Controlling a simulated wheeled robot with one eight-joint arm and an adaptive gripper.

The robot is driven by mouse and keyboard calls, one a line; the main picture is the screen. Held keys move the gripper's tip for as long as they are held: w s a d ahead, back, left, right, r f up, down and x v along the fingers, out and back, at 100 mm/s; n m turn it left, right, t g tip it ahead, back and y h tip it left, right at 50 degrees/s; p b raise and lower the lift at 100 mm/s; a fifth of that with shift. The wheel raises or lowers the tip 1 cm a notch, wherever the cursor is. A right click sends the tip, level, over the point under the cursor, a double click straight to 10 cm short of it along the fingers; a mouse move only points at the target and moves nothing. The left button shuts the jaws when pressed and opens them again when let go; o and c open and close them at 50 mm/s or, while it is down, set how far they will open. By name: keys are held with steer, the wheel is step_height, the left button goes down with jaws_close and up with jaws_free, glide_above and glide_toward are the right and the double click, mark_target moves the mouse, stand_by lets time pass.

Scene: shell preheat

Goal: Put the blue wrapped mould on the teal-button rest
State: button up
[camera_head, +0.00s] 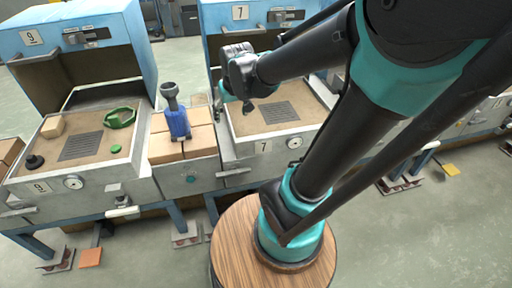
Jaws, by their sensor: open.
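The blue wrapped mould (178,124), with a grey stem and knob on top, stands upright on the tan brick-topped rest (184,148) between stations 9 and 7. A small teal button (190,179) shows on the front of this rest. My gripper (235,98) is to the right of the mould, over the left part of station 7's tray. It is open and apart from the mould, with no object visible between its fingers. The fingertips are small and partly hard to make out.
Station 7's sandy tray (300,112) has a grate. Raised blue hoods stand behind both.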

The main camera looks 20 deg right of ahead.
steer(key=s+d+f+m, duration=0.1)
steer(key=s+d+f, duration=0.5)
steer(key=s+f, duration=0.3)
steer(key=shift+s+d+h, duration=0.2)
steer(key=shift+s+h, duration=0.1)
steer(key=shift+s, duration=0.8)
